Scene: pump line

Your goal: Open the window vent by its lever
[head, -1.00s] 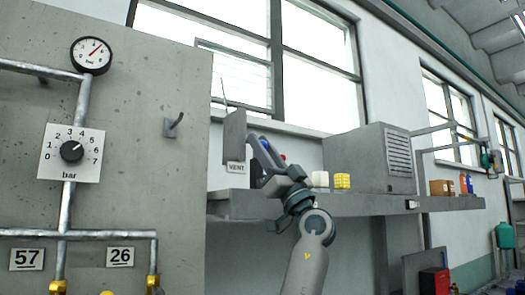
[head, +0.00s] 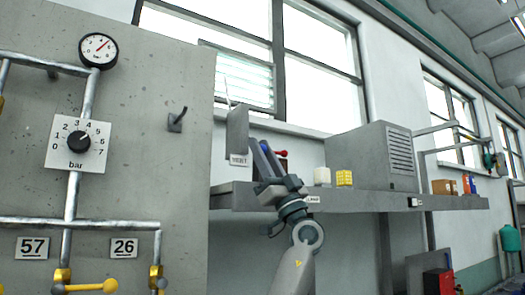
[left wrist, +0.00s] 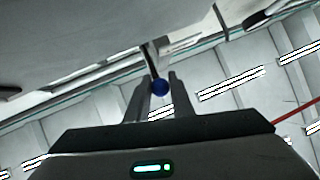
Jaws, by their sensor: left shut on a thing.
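The window vent (head: 245,80) is a panel of glass slats low in the left window; its slats show as broad greenish tilted bands. A grey bracket plate (head: 237,132) stands below it, with a VENT label (head: 239,160) and a thin rod rising from its top. My left gripper (head: 258,146) is just right of this plate. In the left wrist view, the lever's blue knob (left wrist: 159,87) sits between the fingertips (left wrist: 159,80), which are shut on the lever. In the head view the fingers and plate hide the lever. My right gripper is not in view.
A shelf (head: 365,202) runs below the window, with a white item (head: 321,177), a yellow item (head: 344,178) and a big grey louvred box (head: 372,158). A red ball (head: 281,153) shows just right of the fingers. A hook (head: 176,120) juts from the concrete panel (head: 185,75).

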